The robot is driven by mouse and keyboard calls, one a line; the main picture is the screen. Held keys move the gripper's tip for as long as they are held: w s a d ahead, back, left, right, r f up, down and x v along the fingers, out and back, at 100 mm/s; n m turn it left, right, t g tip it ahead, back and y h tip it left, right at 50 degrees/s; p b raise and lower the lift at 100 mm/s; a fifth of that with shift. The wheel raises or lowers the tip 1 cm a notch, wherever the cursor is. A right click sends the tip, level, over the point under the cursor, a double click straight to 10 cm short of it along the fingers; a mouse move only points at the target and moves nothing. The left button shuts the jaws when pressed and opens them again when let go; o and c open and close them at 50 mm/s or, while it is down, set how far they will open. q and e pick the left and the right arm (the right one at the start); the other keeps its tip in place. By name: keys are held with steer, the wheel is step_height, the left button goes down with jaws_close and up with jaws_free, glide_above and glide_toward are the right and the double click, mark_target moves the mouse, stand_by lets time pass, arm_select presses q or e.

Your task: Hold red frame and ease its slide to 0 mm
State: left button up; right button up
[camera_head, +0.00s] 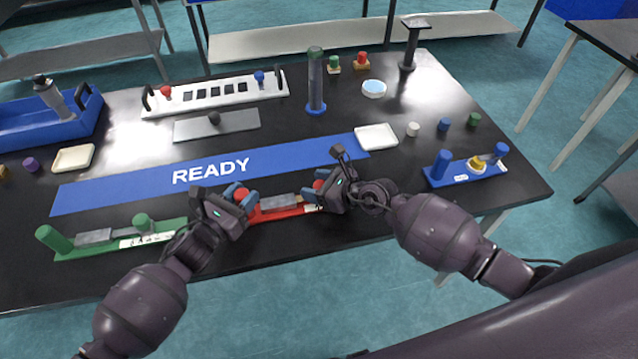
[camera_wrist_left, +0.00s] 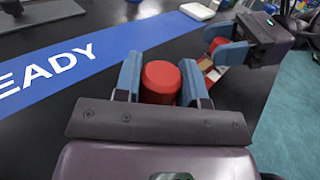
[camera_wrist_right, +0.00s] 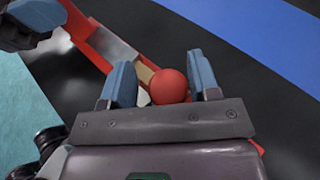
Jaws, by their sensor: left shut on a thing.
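The red frame (camera_head: 268,215) lies on the black table in front of the blue READY strip, with a grey metal slide (camera_head: 280,202) along it. My left gripper (camera_head: 243,197) is shut on the red post (camera_wrist_left: 162,82) at the frame's left end; the fingers touch both its sides in the left wrist view. My right gripper (camera_head: 324,184) is at the frame's right end. Its open fingers stand on either side of a round red knob (camera_wrist_right: 168,87), with a small gap at the left finger. The fingers partly hide the frame's right end.
A green frame (camera_head: 72,249) lies left of my left gripper, and a blue frame (camera_head: 463,175) lies at the right. The READY strip (camera_head: 120,187) runs behind the red frame. White trays (camera_head: 376,137) and small coloured pieces stand farther back. The table's front edge is close.

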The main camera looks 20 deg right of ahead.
arm_select(q)
steer(key=shift+a, duration=0.1)
arm_select(e)
steer(key=shift+o, duration=0.4)
steer(key=shift+d, duration=0.1)
steer(key=shift+s+d, duration=0.1)
steer(key=shift+d, duration=0.15)
steer(key=v, duration=1.1)
steer(key=shift+s+r, duration=0.2)
steer(key=shift+r, duration=0.05)
arm_select(q)
steer(key=o, duration=1.1)
steer(key=shift+o, duration=0.2)
steer(key=shift+a, duration=0.15)
